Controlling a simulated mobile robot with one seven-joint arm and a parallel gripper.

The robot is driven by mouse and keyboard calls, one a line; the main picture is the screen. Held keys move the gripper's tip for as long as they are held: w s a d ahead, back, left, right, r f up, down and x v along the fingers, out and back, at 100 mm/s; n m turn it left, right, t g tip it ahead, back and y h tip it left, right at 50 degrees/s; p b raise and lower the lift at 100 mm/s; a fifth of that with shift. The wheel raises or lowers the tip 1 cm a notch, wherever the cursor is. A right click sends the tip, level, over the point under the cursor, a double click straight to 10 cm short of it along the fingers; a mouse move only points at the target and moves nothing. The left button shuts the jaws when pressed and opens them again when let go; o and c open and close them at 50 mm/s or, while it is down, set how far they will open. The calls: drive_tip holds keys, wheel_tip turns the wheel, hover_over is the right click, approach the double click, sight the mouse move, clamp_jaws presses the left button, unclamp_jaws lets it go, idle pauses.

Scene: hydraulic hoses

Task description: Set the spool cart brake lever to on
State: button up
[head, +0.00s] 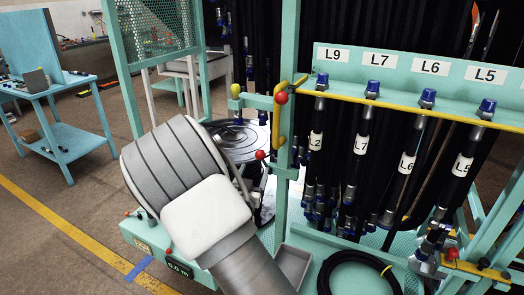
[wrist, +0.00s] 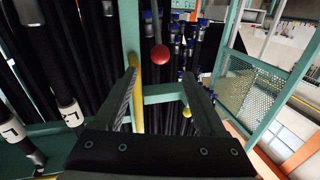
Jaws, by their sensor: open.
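I cannot tell for sure which lever is the spool cart's brake lever. In the wrist view a red ball knob (wrist: 159,54) on a thin dark stem shows just beyond my gripper (wrist: 159,76), between the fingertips. My gripper is open with nothing between the fingers; the knob looks apart from them. In the head view my arm hides the gripper. There, one red ball (head: 281,98) sits by a yellow handle on the teal post, and another red ball (head: 260,155) is lower, just right of my arm. The round spool disc (head: 232,138) is partly behind my arm.
Black hoses with labels hang from a teal rack (head: 335,57) at the right. A yellow ball (head: 235,89) is on a teal crossbar; a yellow ball (wrist: 186,112) also shows in the wrist view. A coiled hose (head: 360,272) lies low. Open floor (head: 45,225) is at left.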

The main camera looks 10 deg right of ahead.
sight(264, 162)
drive_tip(key=x, duration=1.3)
drive_tip(key=shift+w+b, duration=0.2)
drive_tip(key=shift+b, duration=0.1)
